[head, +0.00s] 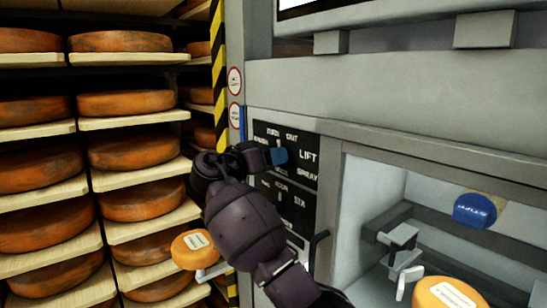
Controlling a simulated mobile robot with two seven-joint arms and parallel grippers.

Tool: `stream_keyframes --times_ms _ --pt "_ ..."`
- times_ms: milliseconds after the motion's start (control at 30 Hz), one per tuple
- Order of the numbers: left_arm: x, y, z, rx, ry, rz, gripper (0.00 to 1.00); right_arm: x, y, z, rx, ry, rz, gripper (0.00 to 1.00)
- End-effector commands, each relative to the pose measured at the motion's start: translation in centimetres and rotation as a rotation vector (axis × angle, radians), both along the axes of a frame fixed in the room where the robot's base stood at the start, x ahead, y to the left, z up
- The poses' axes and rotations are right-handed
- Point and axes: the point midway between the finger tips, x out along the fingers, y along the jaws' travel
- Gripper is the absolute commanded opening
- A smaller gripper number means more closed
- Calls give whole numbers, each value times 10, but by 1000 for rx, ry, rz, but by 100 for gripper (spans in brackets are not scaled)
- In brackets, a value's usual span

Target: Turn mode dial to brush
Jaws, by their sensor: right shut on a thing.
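The black control panel (310,180) is on the grey machine front, with white labels such as OUT, LIFT and SPRAY around an upper dial. My right gripper (267,156) reaches up from below and is shut on this knob from the left. The gripper and wrist hide most of the dial and some labels to the left and below. I cannot read a BRUSH label clearly or tell the pointer's direction. My left gripper is not in view.
Racks of orange cheese wheels (125,103) stand on the left, behind a yellow-black striped post (219,70). An orange wheel (195,248) with a label is beside my right forearm. The machine's open bay at right holds a blue STEP button (474,210) and another labelled wheel (447,293).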

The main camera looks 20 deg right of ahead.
Motion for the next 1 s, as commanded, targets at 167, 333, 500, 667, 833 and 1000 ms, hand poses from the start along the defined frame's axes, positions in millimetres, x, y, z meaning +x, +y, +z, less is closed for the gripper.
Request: stream_keyframes --times_ms 167,333,500,667,833,1000 --pt "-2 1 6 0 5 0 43 0 0 0 -55 162 1 15" --pt "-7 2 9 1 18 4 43 0 0 0 -111 313 1 15" --pt "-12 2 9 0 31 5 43 1 0 0 -166 464 1 15" --pt "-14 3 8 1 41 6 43 1 0 -1 -215 599 1 15" --pt "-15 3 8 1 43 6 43 1 1 -1 -259 722 2 15" --pt "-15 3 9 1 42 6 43 1 1 -2 -293 815 2 15"
